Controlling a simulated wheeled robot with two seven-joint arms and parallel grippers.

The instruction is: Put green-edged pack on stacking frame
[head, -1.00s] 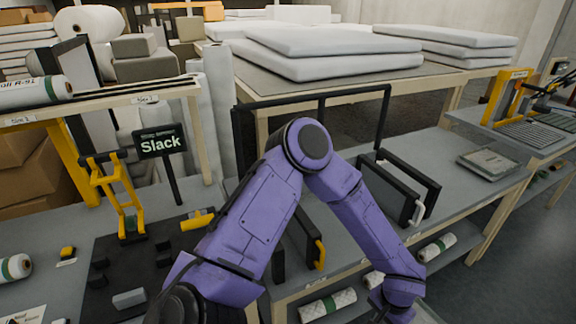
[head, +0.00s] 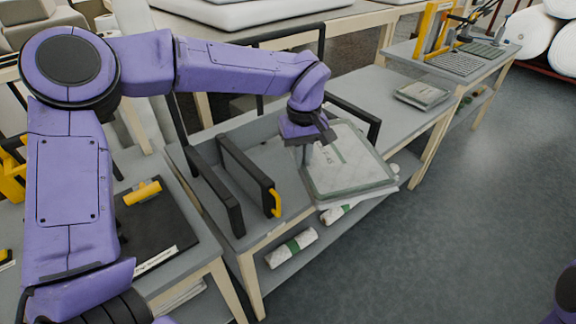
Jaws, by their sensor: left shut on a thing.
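A flat, pale, clear-wrapped pack with greenish edges (head: 352,172) is in my left gripper (head: 308,152). The gripper comes down from above and is shut on the pack's left edge. A dark bar of the frame (head: 352,112) shows behind the pack. The pack hides part of the frame, and I cannot tell whether it rests or hangs just above. My right gripper is not in view.
Another wrapped pack (head: 422,95) lies on the bench further right. White rolls with green bands (head: 292,248) lie on the shelf below. A black mat with a yellow-handled tool (head: 142,192) is at left. The bench (head: 385,88) has free room behind the held pack.

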